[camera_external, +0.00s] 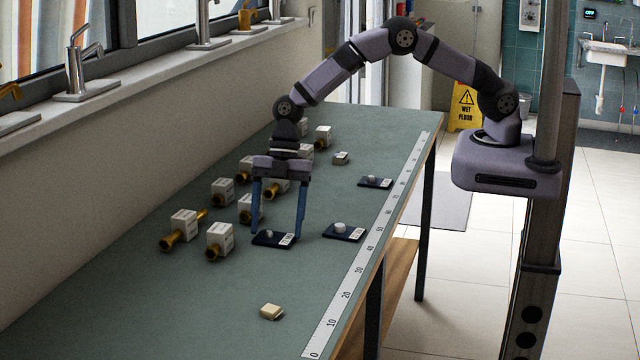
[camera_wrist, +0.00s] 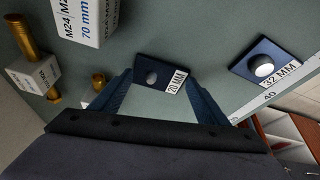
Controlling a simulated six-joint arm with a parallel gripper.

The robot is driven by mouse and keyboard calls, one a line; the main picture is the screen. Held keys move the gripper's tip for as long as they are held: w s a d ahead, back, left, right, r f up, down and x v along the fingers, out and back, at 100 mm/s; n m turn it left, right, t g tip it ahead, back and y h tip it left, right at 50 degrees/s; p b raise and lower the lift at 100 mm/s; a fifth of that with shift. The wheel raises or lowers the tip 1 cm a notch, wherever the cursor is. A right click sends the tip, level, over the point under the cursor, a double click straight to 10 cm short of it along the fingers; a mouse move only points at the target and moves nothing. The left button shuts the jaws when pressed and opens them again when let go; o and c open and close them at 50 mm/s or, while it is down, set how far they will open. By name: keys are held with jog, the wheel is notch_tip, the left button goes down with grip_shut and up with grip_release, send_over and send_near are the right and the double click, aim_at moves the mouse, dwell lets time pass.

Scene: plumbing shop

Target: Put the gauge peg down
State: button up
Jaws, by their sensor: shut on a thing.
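A gauge peg labelled 20 MM, a dark blue plate with a small grey round knob and a white label, is between my fingertips (camera_external: 278,234). The plate (camera_external: 268,239) shows low at the table surface in the external view; I cannot tell whether it touches. In the wrist view the same plate (camera_wrist: 151,73) has its label towards the right finger, and my blue fingers (camera_wrist: 160,88) close on its two sides. A second gauge peg, labelled 32 MM (camera_wrist: 257,58), stands to the right, apart from my gripper. It also shows in the external view (camera_external: 354,234).
A third similar dark plate (camera_external: 374,182) lies farther back. Several white boxes with brass fittings (camera_external: 219,238) stand left of and behind my gripper. A small beige block (camera_external: 271,312) lies in front. A ruler strip (camera_external: 345,299) runs along the table's right edge. The front table area is mostly clear.

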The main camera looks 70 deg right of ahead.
jog(key=o, duration=2)
jog(key=shift+f, duration=0.1)
jog(key=shift+r, duration=0.2)
jog(key=b+v, duration=0.3)
jog(key=v, duration=0.9)
jog(key=shift+d, duration=0.1)
